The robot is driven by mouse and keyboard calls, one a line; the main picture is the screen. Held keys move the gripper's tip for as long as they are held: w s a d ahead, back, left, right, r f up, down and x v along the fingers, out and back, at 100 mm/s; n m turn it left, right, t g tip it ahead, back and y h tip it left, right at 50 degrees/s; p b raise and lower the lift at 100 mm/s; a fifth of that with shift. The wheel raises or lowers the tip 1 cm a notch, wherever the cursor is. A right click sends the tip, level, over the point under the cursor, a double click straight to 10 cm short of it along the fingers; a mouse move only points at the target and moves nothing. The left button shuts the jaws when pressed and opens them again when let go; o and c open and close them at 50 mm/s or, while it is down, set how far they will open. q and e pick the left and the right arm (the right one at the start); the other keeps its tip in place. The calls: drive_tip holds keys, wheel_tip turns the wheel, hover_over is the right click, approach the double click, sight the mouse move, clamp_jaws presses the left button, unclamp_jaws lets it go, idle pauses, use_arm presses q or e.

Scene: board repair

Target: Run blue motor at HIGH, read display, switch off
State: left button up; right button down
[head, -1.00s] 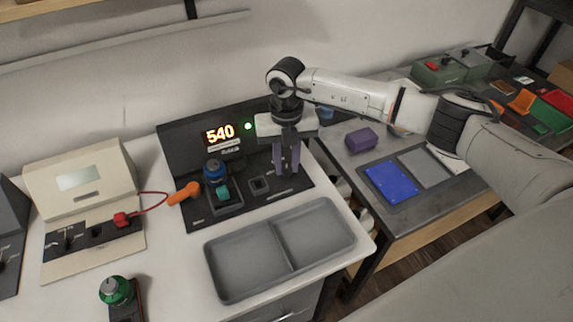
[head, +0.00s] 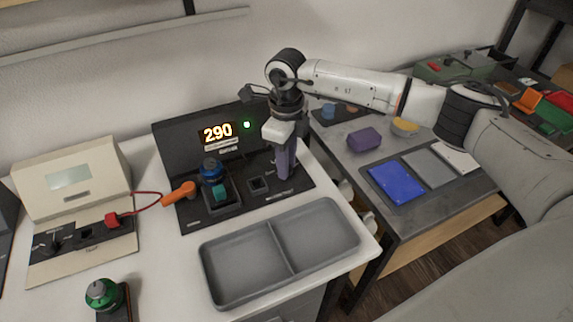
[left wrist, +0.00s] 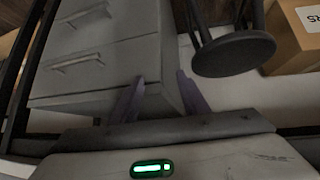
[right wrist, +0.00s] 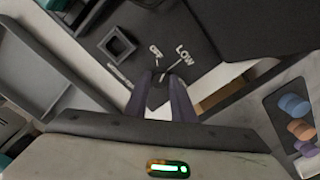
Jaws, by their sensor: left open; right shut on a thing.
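The blue motor (head: 211,169) sits upright in a cradle on the black test console (head: 243,203), beside a teal part (head: 220,192). The console's display (head: 217,133) reads 290, and a green lamp (head: 247,125) is lit. My right gripper (head: 286,172) points down over the console's right side; in the right wrist view (right wrist: 160,90) it is shut on a dark knob (right wrist: 157,95). The labels OFF and LOW show beside the fingers; HIGH and the knob's pointer are hard to make out. My left gripper (left wrist: 163,90) is open and empty before grey drawers (left wrist: 95,55).
A two-part grey tray (head: 283,290) is in front. A green motor (head: 103,294) stands at lower left. A purple block (head: 364,139) sits on the right bench.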

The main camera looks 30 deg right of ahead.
drive_tip(key=shift+n+b, duration=0.3)
drive_tip(key=shift+n, duration=0.6)
drive_tip(key=n+b, duration=0.1)
drive_tip(key=n, duration=0.2)
drive_tip(key=shift+r, duration=0.1)
use_arm(q)
drive_tip(key=shift+w+d+f, duration=0.3)
drive_tip(key=shift+d+f, duration=0.05)
drive_tip(key=shift+f, duration=0.15)
use_arm(e)
drive_tip(key=shift+n, duration=0.9)
use_arm(q)
drive_tip(key=shift+s+f, duration=0.1)
drive_tip(key=shift+f, duration=0.05)
use_arm(e)
drive_tip(key=c, duration=1.5)
unclamp_jaws()
wheel_tip(320, 180, up, 10)
drive_tip(key=shift+r, duration=0.15)
